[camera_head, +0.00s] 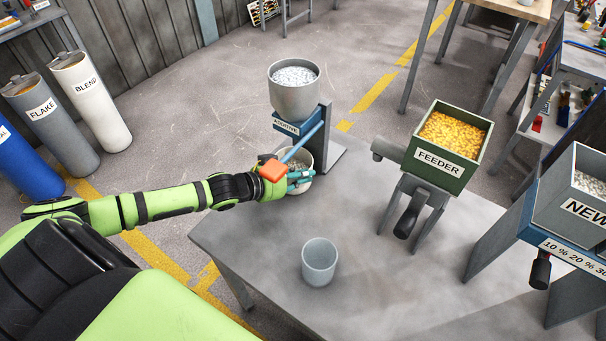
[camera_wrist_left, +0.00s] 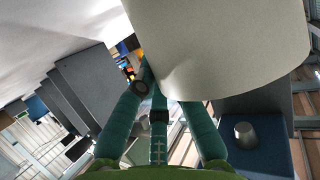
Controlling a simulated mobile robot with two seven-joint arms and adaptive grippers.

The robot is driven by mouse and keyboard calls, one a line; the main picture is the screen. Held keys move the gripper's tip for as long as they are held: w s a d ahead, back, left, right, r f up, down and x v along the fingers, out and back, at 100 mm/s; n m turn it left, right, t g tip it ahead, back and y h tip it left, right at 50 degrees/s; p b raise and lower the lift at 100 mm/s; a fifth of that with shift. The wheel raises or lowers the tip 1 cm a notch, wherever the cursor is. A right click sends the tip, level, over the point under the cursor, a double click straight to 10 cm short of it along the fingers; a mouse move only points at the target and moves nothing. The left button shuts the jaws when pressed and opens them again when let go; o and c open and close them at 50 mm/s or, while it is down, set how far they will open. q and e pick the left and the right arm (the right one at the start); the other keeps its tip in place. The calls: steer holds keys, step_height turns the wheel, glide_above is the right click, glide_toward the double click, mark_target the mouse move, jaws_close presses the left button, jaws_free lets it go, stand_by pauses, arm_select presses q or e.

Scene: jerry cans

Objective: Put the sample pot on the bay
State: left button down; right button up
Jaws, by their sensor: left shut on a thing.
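The pale round pot (camera_head: 306,157), seemingly the sample pot, is under the additive dispenser's spout, with light granules inside. My left gripper (camera_head: 299,180) is closed against its near side with teal fingers, which hide part of its wall. In the left wrist view, a large cream curved wall (camera_wrist_left: 225,45), likely this pot, fills the upper right, close to the fingers (camera_wrist_left: 160,100). Whether the pot rests on the table or is lifted is unclear. No marked bay can be made out. My right gripper is not in view.
The additive dispenser (camera_head: 294,97) has a blue lever with an orange handle (camera_head: 272,170) just above my left wrist. A grey cup (camera_head: 319,264) stands at the table's (camera_head: 400,290) front. The green feeder (camera_head: 441,150) and a grey NEW hopper (camera_head: 575,205) stand rightward. Bare tabletop lies between.

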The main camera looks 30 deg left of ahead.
arm_select(q)
steer(key=c, duration=1.3)
jaws_free()
steer(key=shift+s, duration=0.1)
steer(key=p+v, duration=0.3)
steer(key=v, duration=0.8)
steer(key=shift+s+r, duration=0.3)
steer(key=shift+r, duration=0.05)
steer(key=shift+a, duration=0.15)
